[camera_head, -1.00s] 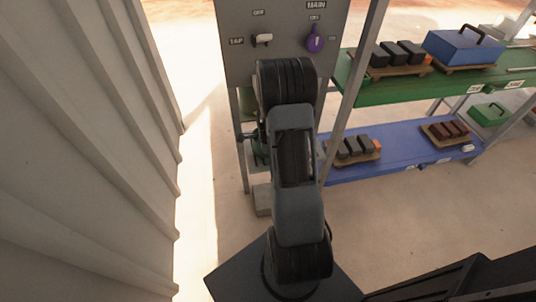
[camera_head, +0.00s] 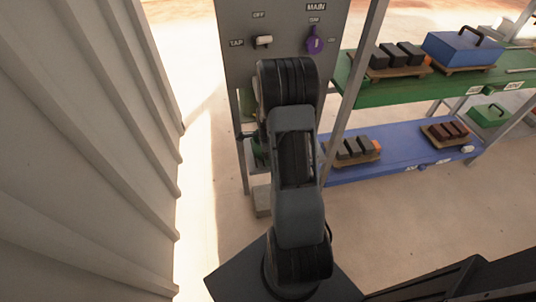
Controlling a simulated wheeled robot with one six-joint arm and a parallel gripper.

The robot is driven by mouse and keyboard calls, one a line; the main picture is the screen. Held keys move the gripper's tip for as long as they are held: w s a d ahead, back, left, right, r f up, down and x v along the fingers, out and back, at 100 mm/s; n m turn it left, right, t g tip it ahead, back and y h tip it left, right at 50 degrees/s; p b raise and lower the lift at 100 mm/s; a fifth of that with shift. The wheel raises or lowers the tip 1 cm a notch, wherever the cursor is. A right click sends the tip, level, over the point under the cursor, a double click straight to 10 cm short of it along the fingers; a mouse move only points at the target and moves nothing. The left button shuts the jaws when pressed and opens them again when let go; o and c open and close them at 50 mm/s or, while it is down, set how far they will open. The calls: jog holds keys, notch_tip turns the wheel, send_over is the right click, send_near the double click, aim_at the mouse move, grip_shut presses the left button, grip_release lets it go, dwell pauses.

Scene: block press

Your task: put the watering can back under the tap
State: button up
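My arm stands in the middle of the view and blocks what lies behind it. A small green patch (camera_head: 258,153) shows just left of the arm, below the panel. It may be part of the watering can, but too little shows to be sure. The tap itself is not visible. The grey panel (camera_head: 237,72) carries a white switch (camera_head: 264,41) by the words TAP and OFF, and a purple knob (camera_head: 315,42) under MAIN.
A ribbed pale wall (camera_head: 90,150) is close on the left. On the right are a green shelf (camera_head: 400,89) with dark blocks and a blue case (camera_head: 460,48), and a lower blue shelf (camera_head: 400,160) with block trays. Open floor (camera_head: 420,220) lies in front.

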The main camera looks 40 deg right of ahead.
notch_tip(320, 180, up, 10)
jog(key=shift+p, duration=1.05)
jog(key=shift+r, duration=0.35)
jog(key=s+a+r+n+t, duration=0.1)
jog(key=s+a+r+n, duration=0.5)
jog(key=a+n, duration=0.4)
jog(key=s+a+r+n+t, duration=0.2)
jog(key=s+a+r+n, duration=0.4)
jog(key=a+n, duration=0.4)
jog(key=r+n, duration=0.1)
jog(key=n, duration=0.2)
jog(key=shift+n, duration=0.3)
jog(key=shift+a+r, duration=0.1)
